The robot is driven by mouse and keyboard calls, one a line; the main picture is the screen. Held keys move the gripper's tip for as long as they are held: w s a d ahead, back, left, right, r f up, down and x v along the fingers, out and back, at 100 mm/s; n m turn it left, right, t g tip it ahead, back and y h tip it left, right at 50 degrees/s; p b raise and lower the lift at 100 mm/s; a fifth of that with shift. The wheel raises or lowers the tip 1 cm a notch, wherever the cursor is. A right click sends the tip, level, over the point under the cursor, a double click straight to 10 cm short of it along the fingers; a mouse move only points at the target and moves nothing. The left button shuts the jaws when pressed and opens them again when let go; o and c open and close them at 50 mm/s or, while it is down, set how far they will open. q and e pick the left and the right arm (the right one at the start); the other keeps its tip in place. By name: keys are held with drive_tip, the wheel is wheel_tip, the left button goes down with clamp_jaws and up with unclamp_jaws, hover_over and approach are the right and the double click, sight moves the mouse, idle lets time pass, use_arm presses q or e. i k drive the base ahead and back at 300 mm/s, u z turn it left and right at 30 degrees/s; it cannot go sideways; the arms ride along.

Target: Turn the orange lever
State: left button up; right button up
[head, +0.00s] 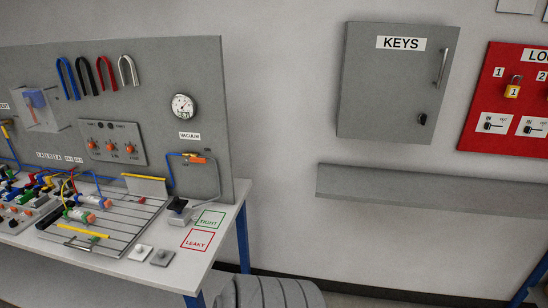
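A small orange lever (197,160) sits on a valve in the thin pipe at the right end of the grey panel (212,80), just below the VACUUM label (190,136). It looks roughly level, but it is too small to read its exact angle. A blue line (175,155) runs to it from the left, and a grey pipe loops down below it. A round dial gauge (182,107) is mounted above the label. Neither of my grippers is in view.
The workbench (215,250) carries a slotted plate (130,215), coloured fittings and hoses at left, and green TIGHT (210,219) and red LEAKY (197,239) squares. A KEYS cabinet (385,95), a red lock board (515,120) and a grey ledge (430,190) are on the wall.

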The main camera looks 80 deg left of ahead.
sight(187, 159)
drive_tip(key=k, duration=1.05)
drive_tip(key=u, duration=1.6)
